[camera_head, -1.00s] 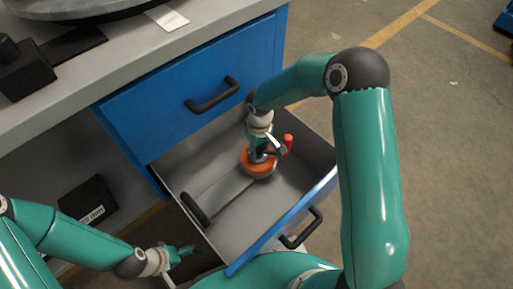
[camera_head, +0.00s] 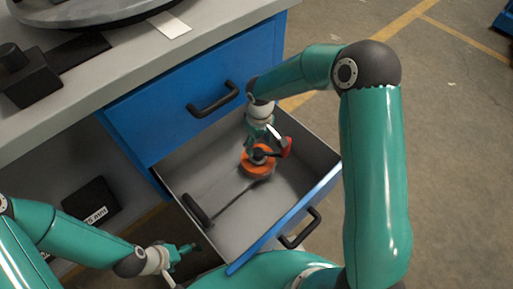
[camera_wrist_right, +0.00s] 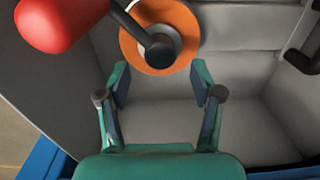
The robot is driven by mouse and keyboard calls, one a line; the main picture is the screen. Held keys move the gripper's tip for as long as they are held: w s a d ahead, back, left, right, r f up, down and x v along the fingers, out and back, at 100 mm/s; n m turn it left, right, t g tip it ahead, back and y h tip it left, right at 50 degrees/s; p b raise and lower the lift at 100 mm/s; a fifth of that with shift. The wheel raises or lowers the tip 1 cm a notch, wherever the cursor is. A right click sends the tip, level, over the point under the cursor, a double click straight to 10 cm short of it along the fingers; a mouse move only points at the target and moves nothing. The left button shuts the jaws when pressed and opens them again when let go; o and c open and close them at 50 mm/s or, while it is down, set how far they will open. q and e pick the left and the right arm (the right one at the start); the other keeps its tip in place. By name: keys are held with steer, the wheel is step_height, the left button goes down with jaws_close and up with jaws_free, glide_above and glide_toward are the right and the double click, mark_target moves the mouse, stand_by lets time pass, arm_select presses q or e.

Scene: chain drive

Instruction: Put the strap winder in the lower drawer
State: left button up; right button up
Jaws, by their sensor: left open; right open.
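The strap winder, with an orange disc (camera_head: 258,163), a dark crank and a red knob (camera_head: 286,148), is inside the open lower drawer (camera_head: 234,239). Whether it rests flat on the drawer floor is hard to tell. My right gripper (camera_head: 257,136) is over the drawer, just above the winder. In the right wrist view, the right gripper (camera_wrist_right: 160,88) has its fingers apart with nothing between them. The orange disc (camera_wrist_right: 130,48) and red knob (camera_wrist_right: 55,22) lie just beyond the fingertips there. My left gripper (camera_head: 188,248) is open and empty, outside the drawer's left corner.
A closed blue upper drawer (camera_head: 165,117) with a black handle (camera_head: 213,101) is above. A black handle-like bar (camera_head: 196,208) is at the lower drawer's left side. A dark labelled box (camera_head: 91,199) sits under the bench.

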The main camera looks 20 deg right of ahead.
step_height(320, 180, up, 7)
steer(key=p, duration=0.2)
steer(key=shift+w, duration=0.1)
stand_by(0.4)
